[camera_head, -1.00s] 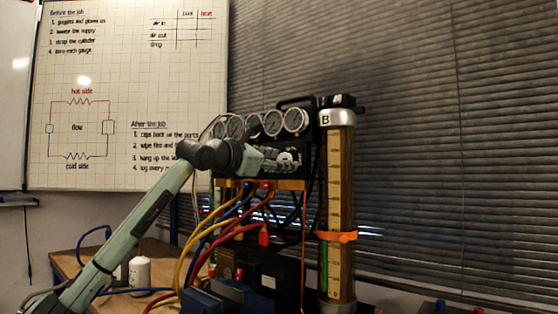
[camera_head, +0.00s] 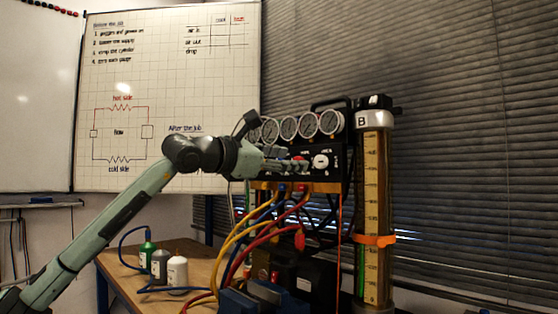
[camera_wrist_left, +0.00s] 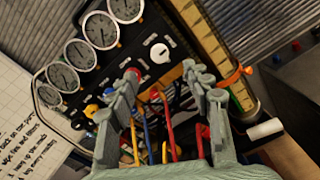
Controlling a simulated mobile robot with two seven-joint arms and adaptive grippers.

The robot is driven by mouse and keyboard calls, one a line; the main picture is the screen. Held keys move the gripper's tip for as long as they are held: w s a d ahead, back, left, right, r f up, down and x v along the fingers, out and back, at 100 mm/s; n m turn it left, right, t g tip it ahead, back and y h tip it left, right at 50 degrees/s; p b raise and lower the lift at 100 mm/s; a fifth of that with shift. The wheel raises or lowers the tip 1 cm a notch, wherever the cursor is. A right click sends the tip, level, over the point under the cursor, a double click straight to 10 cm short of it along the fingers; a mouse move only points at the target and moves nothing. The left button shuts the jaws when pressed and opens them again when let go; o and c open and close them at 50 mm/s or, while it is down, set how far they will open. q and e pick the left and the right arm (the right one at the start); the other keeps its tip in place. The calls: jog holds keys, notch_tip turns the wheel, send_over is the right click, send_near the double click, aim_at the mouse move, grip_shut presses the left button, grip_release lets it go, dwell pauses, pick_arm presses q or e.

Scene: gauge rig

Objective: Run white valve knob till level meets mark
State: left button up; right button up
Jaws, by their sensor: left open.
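The white valve knob (camera_head: 321,161) is on the black panel of the gauge rig, clear of my fingers in the head view. It also shows in the left wrist view (camera_wrist_left: 160,53), above the fingertips. My left gripper (camera_head: 296,166) points right across the panel front, just left of the knob. Its fingers are spread and empty in the left wrist view (camera_wrist_left: 161,76), apart from the knob. The glass column B (camera_head: 371,205) stands right of the panel with an orange mark ring (camera_head: 374,240). Green (camera_head: 362,268) shows in the column below the ring; its exact top is unclear.
Several round gauges (camera_head: 288,128) line the panel top. Yellow, blue and red hoses (camera_head: 236,240) loop below it. A white bottle (camera_head: 177,272) and green-toned bottles (camera_head: 147,255) stand on the wooden table at left. Blinds hang behind the rig.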

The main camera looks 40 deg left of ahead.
pick_arm(q)
jog(key=shift+s+a+f, duration=0.1)
jog(key=shift+s+a, duration=0.05)
jog(key=shift+s, duration=0.35)
jog(key=shift+s+a+f, duration=0.1)
jog(key=shift+s, duration=0.35)
dwell(0.8)
